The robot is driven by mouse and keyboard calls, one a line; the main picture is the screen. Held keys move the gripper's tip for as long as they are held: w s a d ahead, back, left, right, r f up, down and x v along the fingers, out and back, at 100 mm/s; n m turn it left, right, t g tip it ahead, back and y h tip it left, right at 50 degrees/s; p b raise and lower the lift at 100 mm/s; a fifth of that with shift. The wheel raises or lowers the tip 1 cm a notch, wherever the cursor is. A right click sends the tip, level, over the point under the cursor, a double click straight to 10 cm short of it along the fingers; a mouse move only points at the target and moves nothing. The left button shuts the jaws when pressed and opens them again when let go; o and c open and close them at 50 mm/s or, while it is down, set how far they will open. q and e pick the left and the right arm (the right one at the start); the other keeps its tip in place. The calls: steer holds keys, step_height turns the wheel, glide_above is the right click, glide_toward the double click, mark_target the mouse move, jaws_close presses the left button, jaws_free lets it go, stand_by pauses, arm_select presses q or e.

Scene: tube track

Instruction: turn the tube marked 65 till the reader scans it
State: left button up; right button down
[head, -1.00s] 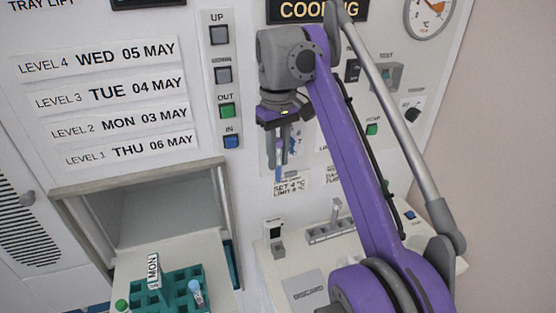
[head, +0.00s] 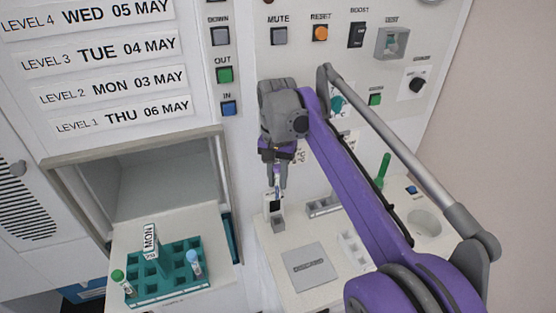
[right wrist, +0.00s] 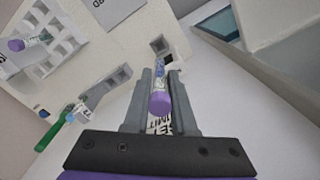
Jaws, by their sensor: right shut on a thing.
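My right gripper (head: 277,187) points down, shut on a purple-capped tube (right wrist: 160,103) that stands between its fingers in the right wrist view. The tube's label is partly visible, but I cannot read a 65 on it. In the head view the tube's lower part is just above or at a small post with a dark window (head: 275,205), which looks like the reader. In the right wrist view this reader (right wrist: 161,46) lies beyond the tube's lower end. I cannot tell whether tube and reader touch. My left gripper is not in view.
A DISCARD plate (head: 308,264) and a white rack (head: 353,246) lie on the bench. Buttons line the panel above.

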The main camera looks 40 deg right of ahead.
mark_target(278, 199)
steer(key=shift+f+m, duration=0.5)
steer(key=shift+f, duration=0.3)
steer(key=shift+s+a+f+m, duration=0.1)
steer(key=shift+s+f+m, duration=0.1)
steer(key=shift+f+m, duration=0.15)
steer(key=shift+f+b, duration=0.6)
steer(key=shift+f, duration=0.1)
steer(key=shift+f+b, duration=1.3)
steer(key=shift+f, duration=0.4)
steer(key=shift+f, duration=0.15)
steer(key=shift+f, duration=0.25)
steer(key=shift+f, duration=0.85)
steer(key=shift+f+b, duration=0.35)
